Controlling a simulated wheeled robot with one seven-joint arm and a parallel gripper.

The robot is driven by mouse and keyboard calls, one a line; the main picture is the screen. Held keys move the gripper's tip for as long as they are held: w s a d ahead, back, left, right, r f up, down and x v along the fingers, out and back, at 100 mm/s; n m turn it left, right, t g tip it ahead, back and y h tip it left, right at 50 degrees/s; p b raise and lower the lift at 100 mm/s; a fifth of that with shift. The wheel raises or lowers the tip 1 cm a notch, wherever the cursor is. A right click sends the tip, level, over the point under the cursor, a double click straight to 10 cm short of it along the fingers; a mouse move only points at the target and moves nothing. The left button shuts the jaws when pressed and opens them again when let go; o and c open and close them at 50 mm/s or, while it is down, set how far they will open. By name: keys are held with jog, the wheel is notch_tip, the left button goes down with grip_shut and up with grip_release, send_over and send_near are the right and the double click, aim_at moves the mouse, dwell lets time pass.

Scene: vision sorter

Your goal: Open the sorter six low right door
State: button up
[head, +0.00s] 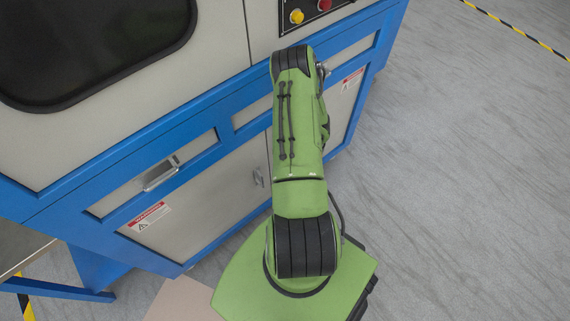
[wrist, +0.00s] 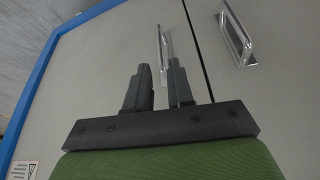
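The low right door (head: 344,108) is a pale grey panel in the blue sorter's base, closed, partly hidden by my green arm in the head view. The wrist view looks upside down, so this door (wrist: 95,65) shows at its left. Its silver bar handle (wrist: 164,40) stands just left of the dark door seam. My gripper (wrist: 159,66) is open, its two black fingers pointing at the handle. The handle's near end shows in the gap between the fingers, closer to the right finger; contact cannot be told. My gripper is hidden behind the arm in the head view.
The low left door (head: 215,190) is closed, with its own handle (head: 258,178), also in the wrist view (wrist: 236,36). A drawer-like panel with a silver latch (head: 160,175) sits above it. Grey floor (head: 470,180) to the right is clear.

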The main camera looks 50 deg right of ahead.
jog(key=b+x, duration=0.3)
jog(key=x, duration=0.7)
grip_shut()
